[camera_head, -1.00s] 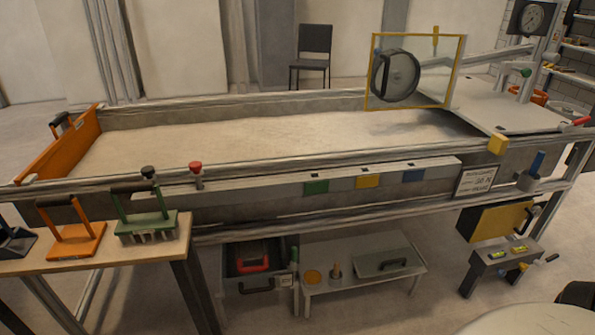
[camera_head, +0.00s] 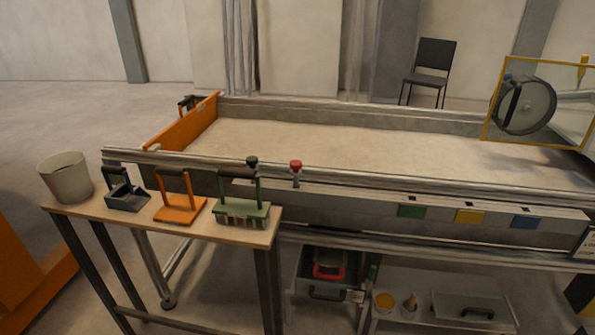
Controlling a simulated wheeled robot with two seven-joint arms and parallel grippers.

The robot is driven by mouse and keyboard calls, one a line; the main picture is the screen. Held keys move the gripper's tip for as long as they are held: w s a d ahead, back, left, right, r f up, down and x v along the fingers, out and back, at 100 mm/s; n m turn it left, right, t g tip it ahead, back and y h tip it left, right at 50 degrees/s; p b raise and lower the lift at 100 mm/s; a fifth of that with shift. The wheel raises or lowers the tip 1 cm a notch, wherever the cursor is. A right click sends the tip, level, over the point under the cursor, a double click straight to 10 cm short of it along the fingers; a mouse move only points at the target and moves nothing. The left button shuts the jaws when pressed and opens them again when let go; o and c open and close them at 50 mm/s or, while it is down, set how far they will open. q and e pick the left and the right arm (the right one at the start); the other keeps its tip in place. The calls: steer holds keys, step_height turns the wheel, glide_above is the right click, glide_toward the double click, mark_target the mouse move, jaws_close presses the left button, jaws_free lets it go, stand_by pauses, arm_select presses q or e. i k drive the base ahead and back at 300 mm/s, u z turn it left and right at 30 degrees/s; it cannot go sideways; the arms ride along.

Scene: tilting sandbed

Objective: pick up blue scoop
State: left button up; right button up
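A dark blue-grey scoop (camera_head: 128,198) with a black upright handle frame sits on a small wooden-topped side table (camera_head: 100,212) at the left of the head view. It stands between a pale grey bucket (camera_head: 66,178) on its left and an orange hand tool (camera_head: 180,208) on its right. A green toothed rake-like tool (camera_head: 243,211) stands further right on the same table. The scoop is the only bluish tool on the table. Neither of my grippers shows in the view.
The long sandbed (camera_head: 330,148) with metal rails lies behind and right of the table, with an orange end gate (camera_head: 185,122). A red knob (camera_head: 296,167) stands on its front rail. A lower shelf (camera_head: 415,317) holds items beneath. The floor left of the sandbed is open.

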mark_target(128, 196)
steer(key=k, duration=0.5)
steer(key=u, duration=1.6)
steer(key=i, duration=1)
steer(key=z, duration=1.6)
